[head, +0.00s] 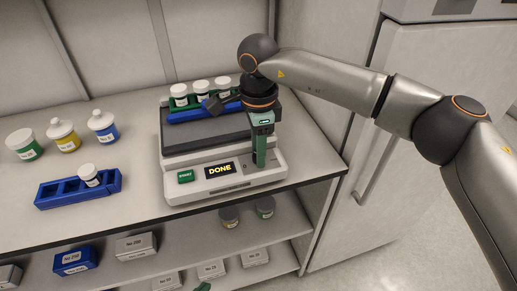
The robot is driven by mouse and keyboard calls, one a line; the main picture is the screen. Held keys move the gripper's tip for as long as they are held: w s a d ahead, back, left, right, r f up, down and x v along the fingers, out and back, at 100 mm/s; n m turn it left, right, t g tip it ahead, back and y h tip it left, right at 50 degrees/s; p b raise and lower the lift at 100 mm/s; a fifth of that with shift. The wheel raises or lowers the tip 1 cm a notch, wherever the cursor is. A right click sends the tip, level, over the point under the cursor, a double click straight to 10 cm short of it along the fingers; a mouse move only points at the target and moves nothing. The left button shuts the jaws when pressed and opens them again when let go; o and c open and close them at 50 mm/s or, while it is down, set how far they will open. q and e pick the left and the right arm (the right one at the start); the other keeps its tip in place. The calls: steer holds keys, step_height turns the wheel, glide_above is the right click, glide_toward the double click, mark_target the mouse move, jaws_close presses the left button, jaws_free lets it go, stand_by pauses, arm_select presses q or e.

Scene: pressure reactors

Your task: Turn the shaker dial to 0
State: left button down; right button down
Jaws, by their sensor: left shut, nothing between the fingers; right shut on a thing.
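The shaker (185,153) stands on the bench, with a lit display (220,169) that reads DONE and a green button (185,176) at the left of its front panel. My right gripper (259,165) reaches down from above to the right part of that panel. Its fingers are shut on the shaker dial, which they hide almost fully, so I cannot read the dial's setting. A small 0 mark shows just left of the fingertips. My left gripper is not in view.
A blue rack (178,116) with several white-capped bottles sits on the shaker's platform, close to my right wrist. Left on the bench are another blue rack (60,199) with one bottle and three loose bottles (66,136). Boxes and jars fill the shelf below.

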steer(key=n, duration=0.6)
steer(key=shift+r, duration=0.15)
steer(key=n, duration=0.5)
steer(key=shift+n, duration=0.3)
steer(key=shift+w, duration=0.1)
steer(key=c, duration=0.8)
jaws_free()
step_height(320, 180, up, 12)
steer(key=shift+r+p, duration=0.25)
steer(key=shift+p, duration=0.2)
